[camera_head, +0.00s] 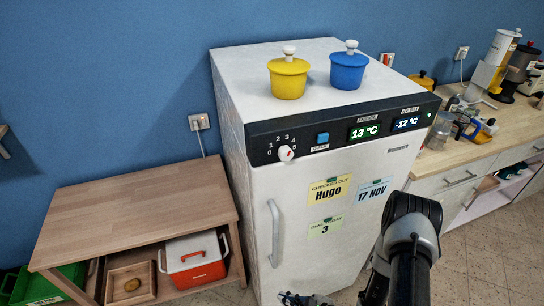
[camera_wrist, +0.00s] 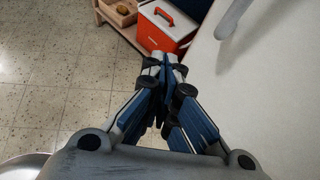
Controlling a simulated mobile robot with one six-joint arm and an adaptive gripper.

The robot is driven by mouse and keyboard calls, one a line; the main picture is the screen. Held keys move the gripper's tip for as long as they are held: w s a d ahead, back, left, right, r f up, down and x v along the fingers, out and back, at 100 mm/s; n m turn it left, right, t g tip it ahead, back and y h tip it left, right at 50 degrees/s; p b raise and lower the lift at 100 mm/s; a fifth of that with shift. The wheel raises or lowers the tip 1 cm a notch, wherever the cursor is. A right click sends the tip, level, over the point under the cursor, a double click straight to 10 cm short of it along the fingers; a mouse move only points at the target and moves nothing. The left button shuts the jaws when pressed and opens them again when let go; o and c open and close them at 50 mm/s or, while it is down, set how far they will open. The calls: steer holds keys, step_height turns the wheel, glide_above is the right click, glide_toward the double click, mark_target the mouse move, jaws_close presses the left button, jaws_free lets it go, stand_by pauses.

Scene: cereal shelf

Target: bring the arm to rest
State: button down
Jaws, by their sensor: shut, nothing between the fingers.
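My gripper (camera_wrist: 163,68) is shut and empty in the wrist view, its fingertips together above the tiled floor. In the head view my gripper (camera_head: 304,298) shows only in part at the bottom edge, in front of the lower part of the white fridge (camera_head: 250,210). My arm comes in from the lower right of the head view, with its dark elbow in front of the fridge's right side. Nothing hangs from the fingers. I cannot tell the exact gap between gripper and fridge door.
The fridge door has a vertical handle (camera_head: 274,232). A yellow pot (camera_head: 288,80) and a blue pot (camera_head: 348,71) stand on top. A wooden table (camera_head: 140,212) at the left has a red and white cooler (camera_head: 193,262) beneath. A cluttered counter (camera_head: 460,152) stands at the right.

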steer(key=w+a+r+n+g+y, duration=0.1)
steer(key=a+r+n+g, duration=0.3)
steer(key=r, duration=0.7)
steer(key=w+r+n+g+y, duration=0.1)
steer(key=r+n+y, duration=0.1)
steer(key=r+n, duration=0.75)
steer(key=s+d+r+n+g+h, duration=0.1)
steer(key=s+r+n+h, duration=0.3)
steer(key=r, duration=0.4)
steer(key=s+d+r+n+g+h, duration=0.2)
steer(key=s+r+n+h, duration=0.15)
steer(key=s+r, duration=0.4)
steer(key=s+d+r+n+t+h, duration=0.2)
steer(key=d+r+n+t+h, duration=0.2)
steer(key=d+r, duration=0.5)
steer(key=shift+s+r+t+h, duration=0.2)
steer(key=shift+s+t+h, duration=0.2)
steer(key=shift+t+h, duration=0.35)
